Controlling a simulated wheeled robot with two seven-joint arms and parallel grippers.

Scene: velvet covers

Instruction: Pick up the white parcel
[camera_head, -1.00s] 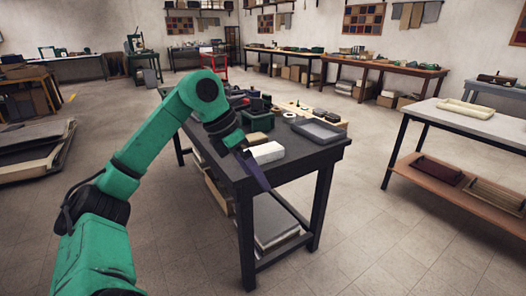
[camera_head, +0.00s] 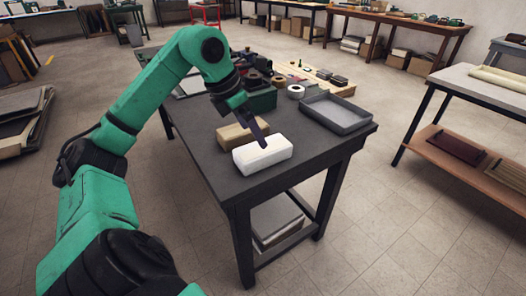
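The white parcel (camera_head: 264,156) is a small block lying on the near end of the dark table (camera_head: 220,185). My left gripper (camera_head: 262,142) hangs over the parcel from its far side, with its finger tip at the parcel's top edge. I cannot tell whether it touches the parcel or whether the fingers are apart. A brown box (camera_head: 240,134) lies just behind the parcel, partly behind the gripper. My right gripper is not in view.
A grey tray (camera_head: 338,113) lies at the table's right side. A green box (camera_head: 262,99), rolls of tape (camera_head: 296,91) and other items stand further back. The table's near left corner is bare. A second table (camera_head: 490,85) stands to the right.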

